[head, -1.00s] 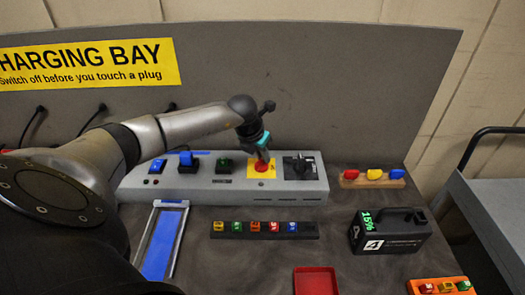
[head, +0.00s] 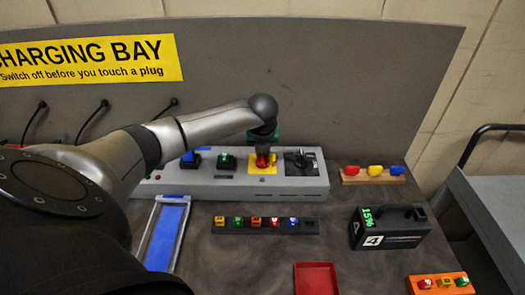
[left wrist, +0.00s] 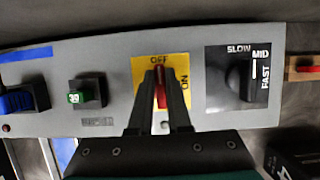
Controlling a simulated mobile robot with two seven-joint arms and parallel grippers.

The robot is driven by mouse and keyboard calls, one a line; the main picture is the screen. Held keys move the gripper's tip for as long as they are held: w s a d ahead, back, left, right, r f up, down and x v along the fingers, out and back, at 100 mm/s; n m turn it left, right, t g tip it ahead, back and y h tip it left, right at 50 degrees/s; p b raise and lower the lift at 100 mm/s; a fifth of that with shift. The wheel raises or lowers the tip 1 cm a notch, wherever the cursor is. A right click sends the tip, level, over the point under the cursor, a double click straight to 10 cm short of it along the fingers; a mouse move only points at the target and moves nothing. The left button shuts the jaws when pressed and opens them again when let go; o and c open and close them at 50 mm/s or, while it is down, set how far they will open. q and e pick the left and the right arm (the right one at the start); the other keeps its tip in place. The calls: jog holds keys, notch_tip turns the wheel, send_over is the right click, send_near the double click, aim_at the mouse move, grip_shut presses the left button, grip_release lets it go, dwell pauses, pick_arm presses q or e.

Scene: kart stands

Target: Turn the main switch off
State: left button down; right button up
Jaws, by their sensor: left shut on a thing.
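The main switch is a red handle (left wrist: 161,88) on a yellow plate (left wrist: 146,73), with OFF at the plate's top and ON at its right edge in the left wrist view. The handle stands between my left gripper's fingers (left wrist: 160,80), which are shut on it. In that view its long side lines up toward OFF. In the head view the yellow plate (head: 256,169) is on the grey panel, and my left gripper (head: 263,154) comes down over it, partly hidden by my wrist. My right gripper is not in view.
A black SLOW–MID–FAST knob (left wrist: 236,80) is just right of the switch. A green-lit button (left wrist: 74,96) and a blue rocker (left wrist: 18,101) are left. A row of coloured blocks (head: 266,225), a red tray (head: 315,280) and a black battery case (head: 388,228) lie in front.

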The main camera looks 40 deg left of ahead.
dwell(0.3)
pick_arm(q)
jog(key=c, duration=0.9)
grip_release()
jog(key=shift+o, duration=0.2)
jog(key=v, duration=1.5)
jog(key=shift+r, duration=0.2)
jog(key=shift+d+f, duration=0.1)
